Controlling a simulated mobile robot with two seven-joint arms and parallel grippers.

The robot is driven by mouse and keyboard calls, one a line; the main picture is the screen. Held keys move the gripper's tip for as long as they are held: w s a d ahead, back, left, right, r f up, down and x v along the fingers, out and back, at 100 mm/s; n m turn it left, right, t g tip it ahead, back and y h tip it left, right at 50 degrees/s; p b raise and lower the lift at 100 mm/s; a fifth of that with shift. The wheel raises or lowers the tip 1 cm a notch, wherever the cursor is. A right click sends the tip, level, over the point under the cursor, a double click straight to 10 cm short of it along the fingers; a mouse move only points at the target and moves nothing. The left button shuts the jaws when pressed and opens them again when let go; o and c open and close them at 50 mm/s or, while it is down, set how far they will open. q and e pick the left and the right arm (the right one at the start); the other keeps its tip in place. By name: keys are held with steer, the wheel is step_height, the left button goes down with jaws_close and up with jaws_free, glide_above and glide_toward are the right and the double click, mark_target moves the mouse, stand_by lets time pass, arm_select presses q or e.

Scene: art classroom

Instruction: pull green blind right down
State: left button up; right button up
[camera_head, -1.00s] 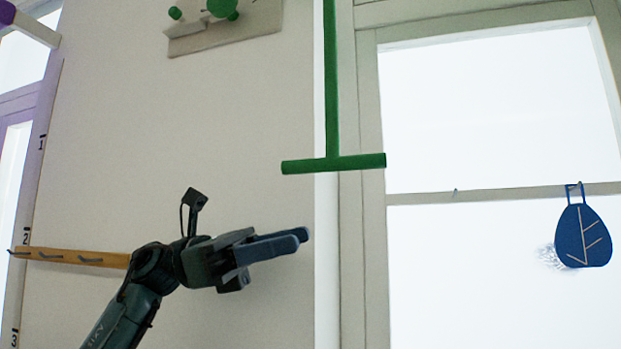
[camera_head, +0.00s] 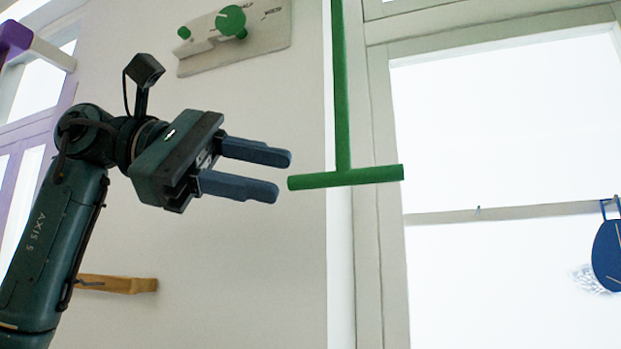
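A green T-shaped pull handle (camera_head: 346,178) hangs in front of the window frame, a vertical green strap or rod (camera_head: 341,85) running up from its crossbar and out of the top of the picture. The blind itself is not in view. My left gripper (camera_head: 284,176) is open and empty. Its two blue-grey fingers point right, at the left end of the crossbar, one a little above it and one a little below in the picture. A small gap shows between the fingertips and the bar. My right gripper is not in view.
A bright window with a pale frame (camera_head: 375,240) stands behind the handle. A blue leaf-shaped hanging (camera_head: 607,255) is at the right edge. A panel with green knobs (camera_head: 262,45) is on the wall above my gripper. A wooden peg rail (camera_head: 125,284) is low left.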

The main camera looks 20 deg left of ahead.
mark_target(288, 177)
arm_select(q)
steer(key=x, duration=0.5)
steer(key=shift+w+d, duration=0.1)
steer(key=shift+d, duration=0.15)
steer(key=shift+c, duration=0.5)
jaws_close()
